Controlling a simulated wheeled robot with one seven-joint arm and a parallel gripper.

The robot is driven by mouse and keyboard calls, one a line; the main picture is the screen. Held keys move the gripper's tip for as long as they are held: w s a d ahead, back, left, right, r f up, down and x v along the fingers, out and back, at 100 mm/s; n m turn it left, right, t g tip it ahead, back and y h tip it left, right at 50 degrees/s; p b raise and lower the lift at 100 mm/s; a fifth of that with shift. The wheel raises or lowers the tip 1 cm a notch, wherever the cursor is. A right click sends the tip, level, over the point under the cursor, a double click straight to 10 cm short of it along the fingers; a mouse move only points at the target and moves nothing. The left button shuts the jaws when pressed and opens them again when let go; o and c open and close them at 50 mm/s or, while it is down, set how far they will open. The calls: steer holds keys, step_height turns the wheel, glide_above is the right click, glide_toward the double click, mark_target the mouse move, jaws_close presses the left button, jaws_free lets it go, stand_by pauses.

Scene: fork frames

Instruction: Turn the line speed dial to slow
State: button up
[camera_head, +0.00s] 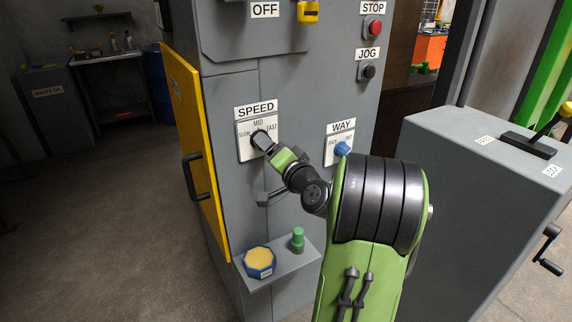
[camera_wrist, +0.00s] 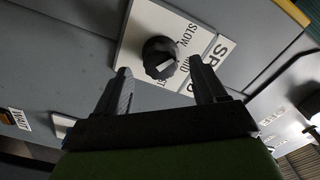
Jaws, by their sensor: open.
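The line speed dial is a round black knob (camera_wrist: 160,56) on a white plate (camera_wrist: 140,38) marked SPEED, SLOW, MID and FAST. In the head view the SPEED plate (camera_head: 244,151) is on the grey machine front, and my gripper covers much of the dial. My gripper (camera_head: 265,143) is open, directly in front of the dial. In the wrist view its two fingertips (camera_wrist: 160,66) are apart, with the knob between or just beyond them. I see no clear contact.
A blue WAY knob (camera_head: 342,149) is right of the dial. STOP (camera_head: 374,28) and JOG (camera_head: 369,71) buttons are higher up. A small shelf (camera_head: 287,268) below holds a blue-rimmed tin (camera_head: 260,262) and a green-topped item (camera_head: 297,239). A yellow door (camera_head: 195,150) stands at left.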

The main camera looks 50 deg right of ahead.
steer(key=v, duration=1.3)
steer(key=shift+w, duration=0.1)
steer(key=w+a+f+n+g+y, duration=0.1)
steer(key=w+a+f+n+y, duration=0.15)
steer(key=a, duration=0.25)
steer(key=w+a+f+n+g+y, duration=0.1)
steer(key=w+a+n+y, duration=0.15)
steer(key=a, duration=0.35)
steer(key=s+a+f+n+g+y, duration=0.1)
steer(key=s+a+f+n+g, duration=0.25)
steer(key=a, duration=0.35)
steer(key=s+a+f+n+g+y, duration=0.1)
steer(key=s+a+f+n+g, duration=0.1)
steer(key=s+a+n+g, duration=0.45)
steer(key=s+a+r+h, duration=0.1)
steer(key=s+a+h, duration=0.1)
steer(key=s, duration=0.4)
step_height(320, 180, up, 18)
steer(key=p, duration=1.7)
steer(key=shift+d+f+m, duration=0.2)
steer(key=shift+d+m, duration=0.1)
steer(key=shift+d, duration=0.05)
